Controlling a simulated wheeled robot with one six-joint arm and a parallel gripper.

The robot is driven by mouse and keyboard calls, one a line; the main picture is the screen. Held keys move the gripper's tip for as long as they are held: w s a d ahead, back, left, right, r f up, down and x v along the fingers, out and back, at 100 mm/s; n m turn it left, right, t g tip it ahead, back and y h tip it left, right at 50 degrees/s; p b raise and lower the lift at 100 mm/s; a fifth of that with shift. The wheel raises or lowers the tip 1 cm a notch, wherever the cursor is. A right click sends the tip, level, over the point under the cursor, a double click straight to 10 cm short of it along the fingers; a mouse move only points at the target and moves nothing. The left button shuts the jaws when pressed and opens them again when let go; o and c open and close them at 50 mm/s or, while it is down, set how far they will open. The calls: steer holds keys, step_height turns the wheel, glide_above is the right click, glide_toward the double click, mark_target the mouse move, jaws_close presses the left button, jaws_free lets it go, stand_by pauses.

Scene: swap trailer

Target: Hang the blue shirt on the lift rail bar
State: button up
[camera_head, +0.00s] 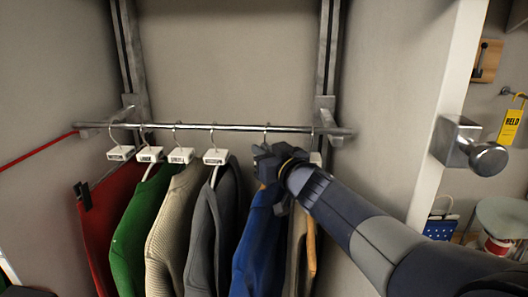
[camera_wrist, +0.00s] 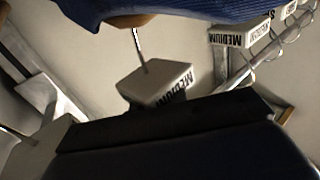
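The blue shirt (camera_head: 258,245) hangs upright below the lift rail bar (camera_head: 232,127), between a grey garment and a beige one. A hook shows at the bar just above it; whether its weight rests there I cannot tell. My gripper (camera_head: 272,165) is at the top of the blue shirt, just under the bar, and hides the hanger's neck and label. In the wrist view, blue knit cloth (camera_wrist: 200,12) fills the top edge, with a white MEDIUM label (camera_wrist: 160,84) on a thin wire below it. A dark body covers the bottom, and the fingertips do not show clearly.
Red, green (camera_head: 138,240), cream and grey garments (camera_head: 212,240) hang left of the blue shirt. A beige garment (camera_head: 297,245) hangs close on its right. A white panel edge with a metal knob (camera_head: 487,158) stands at right. A red strap (camera_head: 38,149) runs left from the bar.

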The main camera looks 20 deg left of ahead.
steer(key=o, duration=0.3)
steer(key=shift+f, duration=0.15)
steer(key=shift+v, duration=3.75)
steer(key=shift+a, duration=0.1)
